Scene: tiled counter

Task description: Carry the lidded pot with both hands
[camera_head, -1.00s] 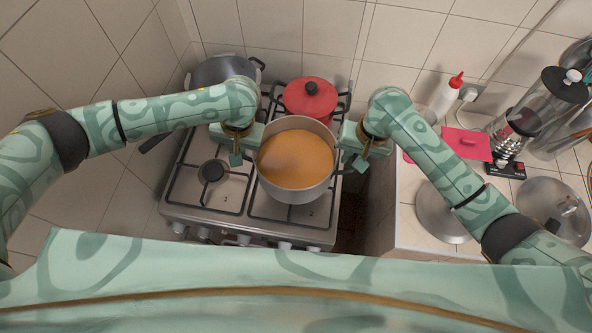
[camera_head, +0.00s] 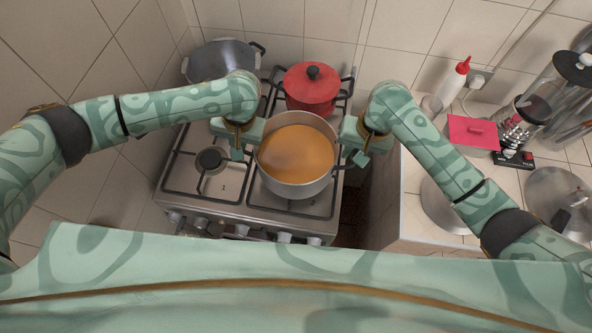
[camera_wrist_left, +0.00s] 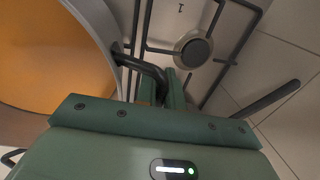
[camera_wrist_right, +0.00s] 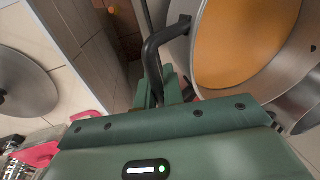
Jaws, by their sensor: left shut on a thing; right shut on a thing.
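The grey metal pot (camera_head: 293,187) is over the front right of the stove. It shows no lid and is open, with orange liquid (camera_head: 295,155) inside. My left gripper (camera_head: 237,152) is shut on its left black handle (camera_wrist_left: 150,68). My right gripper (camera_head: 360,157) is shut on its right black handle (camera_wrist_right: 153,50). The pot looks about level between the two grippers. Whether its base touches the grate is hidden. A red lidded pot (camera_head: 311,92) stands just behind it, apart from my grippers.
The stove (camera_head: 222,196) has a bare front left burner (camera_head: 210,160). A grey pan (camera_head: 222,60) stands at its back left.

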